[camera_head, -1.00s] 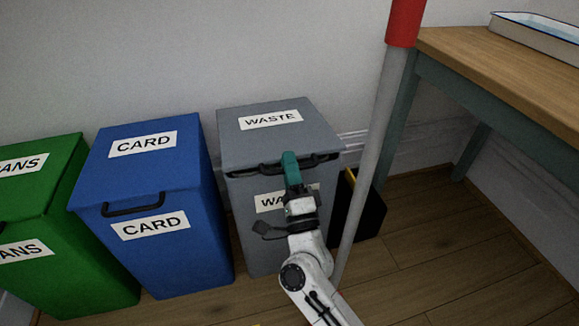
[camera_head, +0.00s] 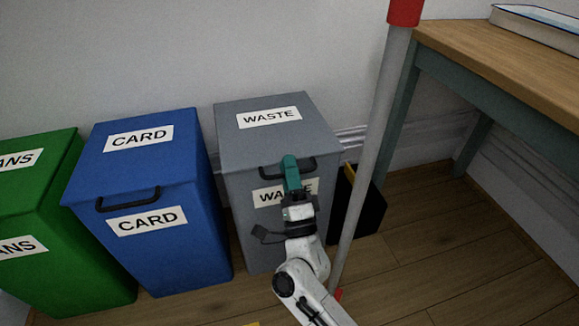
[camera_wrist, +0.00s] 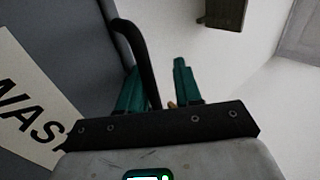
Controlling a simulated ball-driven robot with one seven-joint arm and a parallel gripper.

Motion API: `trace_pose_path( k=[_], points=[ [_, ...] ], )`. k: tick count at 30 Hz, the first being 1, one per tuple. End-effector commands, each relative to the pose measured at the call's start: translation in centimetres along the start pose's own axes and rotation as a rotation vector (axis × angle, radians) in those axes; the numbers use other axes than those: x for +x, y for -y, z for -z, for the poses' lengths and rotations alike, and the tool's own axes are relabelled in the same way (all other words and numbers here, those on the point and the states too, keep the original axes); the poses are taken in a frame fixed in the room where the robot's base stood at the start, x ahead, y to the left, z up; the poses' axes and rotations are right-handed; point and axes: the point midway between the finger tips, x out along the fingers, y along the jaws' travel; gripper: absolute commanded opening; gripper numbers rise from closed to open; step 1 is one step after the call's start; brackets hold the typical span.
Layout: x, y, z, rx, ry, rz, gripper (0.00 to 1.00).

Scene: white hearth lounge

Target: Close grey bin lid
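The grey bin (camera_head: 240,215) stands upright against the wall. Its lid (camera_head: 240,142), labelled WASTE, lies down over the bin's top, with no gap that I can see along the front. A black handle (camera_head: 268,172) is on the lid's front edge. My gripper (camera_head: 290,162) is in front of this handle, its green fingers hiding the middle of it. In the wrist view, the fingers of my gripper (camera_wrist: 157,72) stand apart, and the black handle (camera_wrist: 145,65) runs down between them. I cannot tell whether they touch it.
A blue CARD bin (camera_head: 180,240) and a green bin (camera_head: 75,260) stand to the left, lids down. A grey pole with a red band (camera_head: 372,140) rises just right of the arm. A black box (camera_head: 368,212) and a wooden table (camera_head: 490,65) are further right.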

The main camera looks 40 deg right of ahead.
Motion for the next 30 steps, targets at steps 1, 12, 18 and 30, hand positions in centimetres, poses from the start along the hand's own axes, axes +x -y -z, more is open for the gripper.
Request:
trace_pose_path(
  k=[1,12,18,30],
  points=[
    [-4.8,-4.1,0.0,0.003,0.025,-0.111,0.23],
    [-6.8,-5.5,-0.2,0.011,0.030,-0.112,0.23],
    [-7.8,-6.4,-0.2,0.010,0.031,-0.114,0.23],
    [-8.0,-6.5,0.1,0.005,0.024,-0.102,0.23]
  ],
)
